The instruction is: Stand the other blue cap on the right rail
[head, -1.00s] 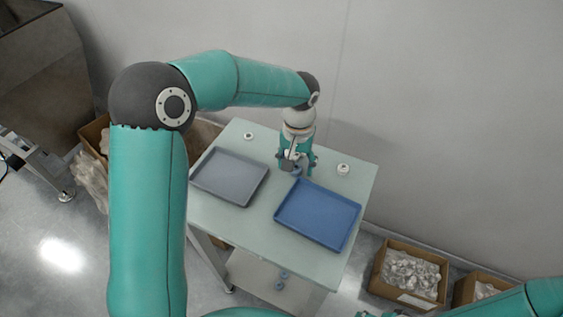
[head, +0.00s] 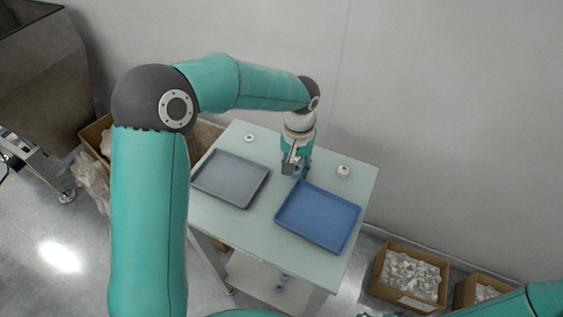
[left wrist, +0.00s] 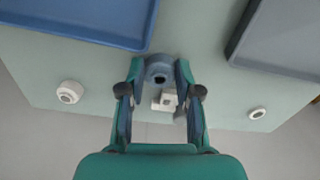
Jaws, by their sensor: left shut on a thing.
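My left gripper (head: 294,172) is low over the table's far middle, behind the gap between the two trays. In the left wrist view its fingers (left wrist: 158,75) are shut on a blue-grey cap (left wrist: 158,67), with a dark round hole facing the camera. A small white block (left wrist: 164,101) and a grey piece (left wrist: 180,115) show between the fingers, close behind the cap. I cannot make out which part is the right rail. The cap is mostly hidden by the gripper in the head view. My right arm enters at the lower right; its gripper is out of view.
A grey tray (head: 215,194) lies left and a blue tray (head: 331,245) lies right on the pale table (head: 260,224). Small white round parts stand at the back left (head: 249,138) and right (head: 343,171). Cardboard boxes (head: 409,272) stand on the floor.

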